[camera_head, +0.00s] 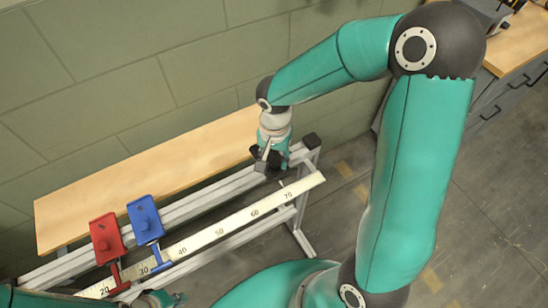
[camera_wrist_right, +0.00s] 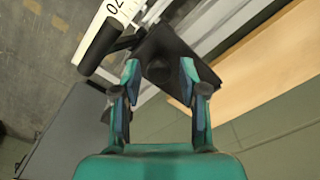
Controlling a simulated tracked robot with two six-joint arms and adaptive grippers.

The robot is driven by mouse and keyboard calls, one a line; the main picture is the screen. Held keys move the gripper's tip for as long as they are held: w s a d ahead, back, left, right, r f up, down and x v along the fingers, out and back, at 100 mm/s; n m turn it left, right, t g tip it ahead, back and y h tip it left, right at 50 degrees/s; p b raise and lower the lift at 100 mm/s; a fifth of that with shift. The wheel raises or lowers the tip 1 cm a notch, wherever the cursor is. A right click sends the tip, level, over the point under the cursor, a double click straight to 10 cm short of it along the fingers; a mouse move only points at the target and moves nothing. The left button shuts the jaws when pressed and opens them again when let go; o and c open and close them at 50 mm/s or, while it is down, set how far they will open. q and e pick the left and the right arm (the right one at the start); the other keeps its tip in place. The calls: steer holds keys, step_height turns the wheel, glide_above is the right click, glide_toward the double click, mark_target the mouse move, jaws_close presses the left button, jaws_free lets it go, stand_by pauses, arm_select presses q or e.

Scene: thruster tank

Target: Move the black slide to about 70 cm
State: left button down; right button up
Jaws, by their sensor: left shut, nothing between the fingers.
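The black slide (camera_head: 262,166) is on the rail near its far right end, partly hidden under my right gripper (camera_head: 268,152) in the head view. In the right wrist view, its dark plate (camera_wrist_right: 167,52) and round knob (camera_wrist_right: 160,72) show. The fingers of my right gripper (camera_wrist_right: 160,84) stand apart on either side of the knob, with visible gaps. A dark cylindrical piece (camera_wrist_right: 98,48) lies beside the white scale (camera_wrist_right: 122,10), close to the 70 mark. My left gripper (camera_head: 165,298) is shut and empty at the bottom left, below the scale.
A red slide (camera_head: 105,237) and a blue slide (camera_head: 145,217) sit further left on the rail, near 20 and 30 on the scale (camera_head: 205,239). A wooden board (camera_head: 150,180) runs behind the rail along the wall. The rail between blue and black is clear.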

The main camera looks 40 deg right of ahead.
mark_target(275, 161)
stand_by(0.3)
step_height(275, 161, up, 12)
stand_by(0.5)
stand_by(0.4)
